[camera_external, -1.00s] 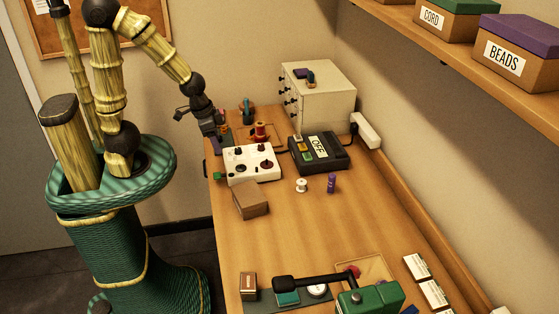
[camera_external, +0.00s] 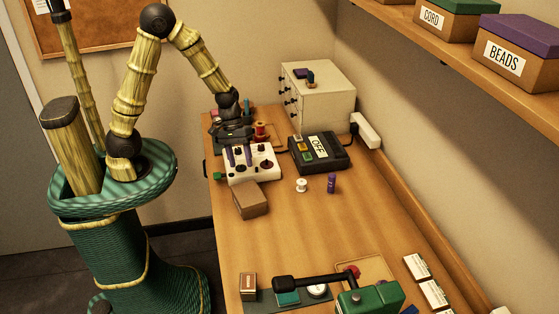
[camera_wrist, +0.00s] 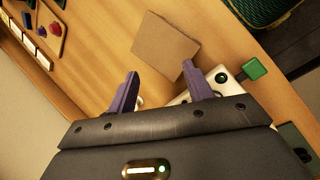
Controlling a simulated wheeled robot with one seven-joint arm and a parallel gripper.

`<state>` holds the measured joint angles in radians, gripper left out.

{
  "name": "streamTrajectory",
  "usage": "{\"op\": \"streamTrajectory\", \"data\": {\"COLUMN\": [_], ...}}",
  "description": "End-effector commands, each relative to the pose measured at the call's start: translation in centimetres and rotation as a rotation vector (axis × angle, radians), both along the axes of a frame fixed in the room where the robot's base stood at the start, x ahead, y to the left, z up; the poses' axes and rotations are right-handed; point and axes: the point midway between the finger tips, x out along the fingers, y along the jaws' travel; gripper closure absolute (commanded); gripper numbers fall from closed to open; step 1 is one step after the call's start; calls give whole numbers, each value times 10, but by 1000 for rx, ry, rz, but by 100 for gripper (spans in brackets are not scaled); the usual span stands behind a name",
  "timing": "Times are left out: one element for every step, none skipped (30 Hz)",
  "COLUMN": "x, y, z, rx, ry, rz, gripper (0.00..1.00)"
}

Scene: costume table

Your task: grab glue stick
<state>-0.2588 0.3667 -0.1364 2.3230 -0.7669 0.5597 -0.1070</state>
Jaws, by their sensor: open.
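A small upright purple cylinder (camera_external: 332,183), which looks like the glue stick, stands on the table right of a white spool (camera_external: 301,185). I cannot make it out in the wrist view. My gripper (camera_external: 241,156) is open and empty, its purple fingers pointing down over the white box with knobs (camera_external: 262,178). It is well to the left of the purple cylinder. In the wrist view my gripper (camera_wrist: 160,88) has its two fingers spread apart, with the brown box (camera_wrist: 166,46) beyond them.
The brown box (camera_external: 251,200) sits in front of the white box. A black device marked OFF (camera_external: 318,153) stands behind the cylinder, with a drawer cabinet (camera_external: 318,98) at the back. A green press with a black lever (camera_external: 362,301) is at the front. Mid-table is clear.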

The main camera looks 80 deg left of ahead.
Motion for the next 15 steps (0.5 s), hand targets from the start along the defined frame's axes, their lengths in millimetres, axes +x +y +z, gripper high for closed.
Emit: {"op": "streamTrajectory", "data": {"x": [12, 19, 29, 38, 46, 58, 67, 76, 89, 98, 108, 121, 131, 140, 153], "y": [-1, -3, -4, -5, -5, -5, -4, -3, 0, 2, 6, 11, 16, 21, 29], "z": [-9, -13, -17, -20, -22, -26, -28, -31, -34, -36, -38, -41, -44, -46, -49], "rx": [-63, -103, -157, -199, -240, -297, -340, -384, -443, -488, -533, -596, -642, -691, -751], "ry": [30, 45, 67, 82, 95, 113, 125, 139, 154, 165, 174, 187, 194, 202, 211], "rz": [88, 143, 216, 273, 326, 399, 455, 510, 584, 637, 694, 768, 822, 876, 945], "gripper": [49, 49, 49, 49, 49, 49, 49, 49, 49, 49, 49, 49, 49, 49, 49]}}
